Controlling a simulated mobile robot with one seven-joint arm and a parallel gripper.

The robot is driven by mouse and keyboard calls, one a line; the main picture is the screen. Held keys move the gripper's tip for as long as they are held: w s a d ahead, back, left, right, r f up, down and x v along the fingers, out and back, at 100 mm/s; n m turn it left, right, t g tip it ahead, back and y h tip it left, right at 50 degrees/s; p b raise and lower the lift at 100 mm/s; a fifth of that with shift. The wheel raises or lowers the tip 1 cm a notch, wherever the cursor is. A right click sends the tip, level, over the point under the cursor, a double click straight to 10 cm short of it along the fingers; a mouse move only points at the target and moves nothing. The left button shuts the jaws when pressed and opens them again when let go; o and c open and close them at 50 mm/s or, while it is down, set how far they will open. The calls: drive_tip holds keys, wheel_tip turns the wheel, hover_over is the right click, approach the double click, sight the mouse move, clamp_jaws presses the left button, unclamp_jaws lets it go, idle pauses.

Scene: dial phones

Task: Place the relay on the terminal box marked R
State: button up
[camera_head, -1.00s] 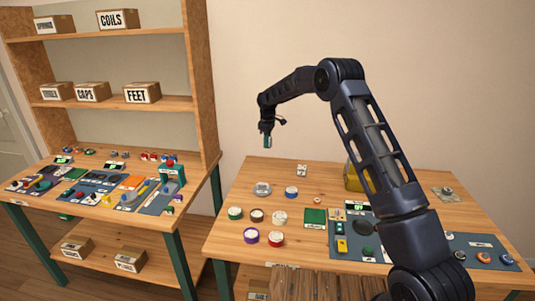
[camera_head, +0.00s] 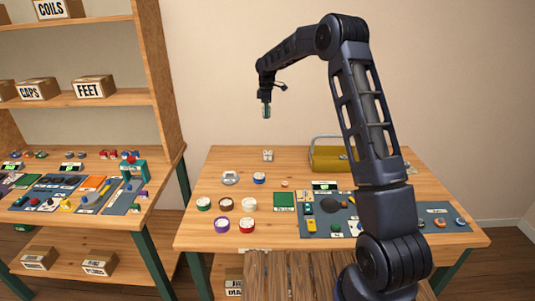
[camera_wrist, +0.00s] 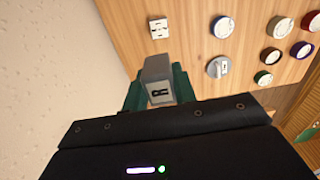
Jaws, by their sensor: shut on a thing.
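My gripper (camera_head: 266,112) is raised above the back of the right table. In the wrist view its green fingers (camera_wrist: 157,88) are shut on a small grey block (camera_wrist: 157,68), which I take for the relay. The block's near face carries a black mark that looks like an R. A small white block with black marks (camera_head: 268,155) stands on the table below the gripper, apart from it. It also shows in the wrist view (camera_wrist: 158,29). Its marks are too small to read, so I cannot tell whether it is the terminal box.
Several round spools (camera_head: 248,225) and a silver round piece (camera_head: 230,178) lie on the table's left part. A green square (camera_head: 284,202) and a dark mat with parts (camera_head: 345,228) lie right of them. A yellow basket (camera_head: 328,155) stands at the back. A shelf unit stands left.

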drive_tip(key=shift+d+f, duration=0.15)
drive_tip(key=shift+d, duration=0.15)
wheel_tip(320, 180, down, 20)
drive_tip(key=shift+r, duration=0.25)
drive_tip(key=shift+f, duration=0.15)
drive_tip(key=o, duration=1)
drive_tip(key=shift+o, duration=0.2)
